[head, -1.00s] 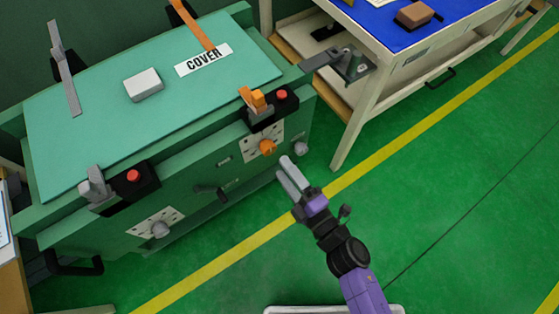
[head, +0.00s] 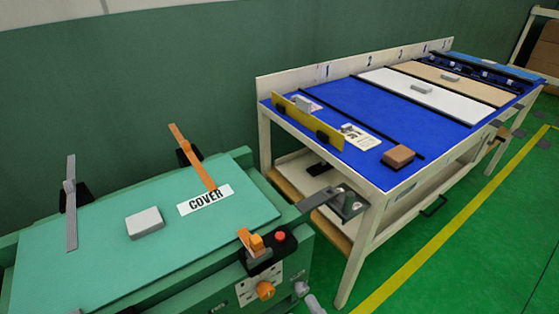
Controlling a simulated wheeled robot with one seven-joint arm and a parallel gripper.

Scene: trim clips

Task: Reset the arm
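Only a light grey tip of my gripper (head: 315,304) shows, at the bottom edge of the head view. It is just right of the green machine's front, near a grey knob (head: 300,288). The rest of my gripper and arm is below the picture, so its opening is hidden. The green machine (head: 100,278) has a flat lid with a "COVER" label (head: 205,199) and a pale grey block (head: 145,222) on top.
An orange lever (head: 192,155) and a grey lever (head: 71,205) stand at the lid's back. A red button (head: 281,237) and orange clamp (head: 252,243) are at its front. A blue-topped bench (head: 370,105) carries a brown block (head: 398,156).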

